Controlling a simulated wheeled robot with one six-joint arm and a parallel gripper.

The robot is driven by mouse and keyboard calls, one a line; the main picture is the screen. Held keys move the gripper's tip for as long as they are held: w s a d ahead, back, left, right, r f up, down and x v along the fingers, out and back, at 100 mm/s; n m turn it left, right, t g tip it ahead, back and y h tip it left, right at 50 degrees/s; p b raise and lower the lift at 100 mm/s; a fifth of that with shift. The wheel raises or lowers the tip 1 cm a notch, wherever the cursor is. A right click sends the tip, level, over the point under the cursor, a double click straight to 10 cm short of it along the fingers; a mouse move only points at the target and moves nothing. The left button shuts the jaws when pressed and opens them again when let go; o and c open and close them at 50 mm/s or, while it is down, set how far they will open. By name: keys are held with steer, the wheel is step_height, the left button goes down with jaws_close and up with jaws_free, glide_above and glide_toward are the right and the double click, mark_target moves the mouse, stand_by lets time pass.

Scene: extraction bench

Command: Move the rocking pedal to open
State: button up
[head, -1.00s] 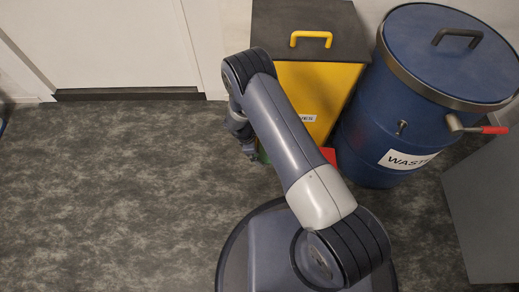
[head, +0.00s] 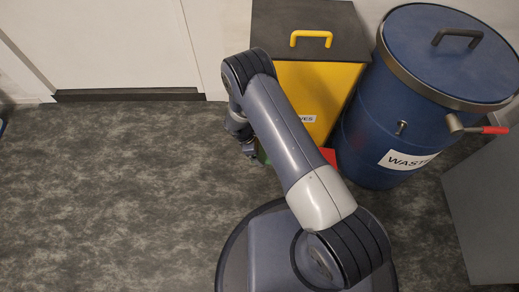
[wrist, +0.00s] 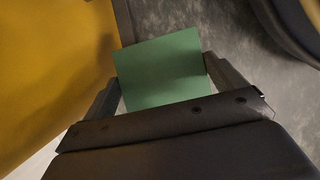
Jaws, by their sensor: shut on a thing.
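The rocking pedal is at the foot of the yellow bin (head: 320,90), mostly hidden behind my arm. Its red end (head: 328,156) shows to the right of my arm, and a sliver of its green end (head: 262,157) shows to the left. In the wrist view the flat green plate (wrist: 160,70) lies between the two fingers of my gripper (wrist: 163,75). My gripper is shut on this green end. In the head view my gripper (head: 250,151) is low, at the bin's lower left. The pedal's pivot is hidden, and I cannot tell its exact tilt.
A blue waste drum (head: 375,130) with a red-tipped lever (head: 494,130) stands right of the yellow bin. A grey cabinet (head: 485,205) is at the far right. A white door (head: 90,40) is at the back left. The floor (head: 110,190) on the left is clear.

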step_height(320, 180, down, 6)
steer(key=a+b, duration=0.1)
steer(key=b, duration=0.4)
steer(key=shift+a+b, duration=0.25)
steer(key=shift+b, duration=0.15)
steer(key=o, duration=1.1)
steer(key=shift+a+f, duration=0.1)
steer(key=shift+c, duration=0.2)
steer(key=shift+o, duration=0.2)
steer(key=p+v, duration=0.4)
steer(key=v, duration=0.7)
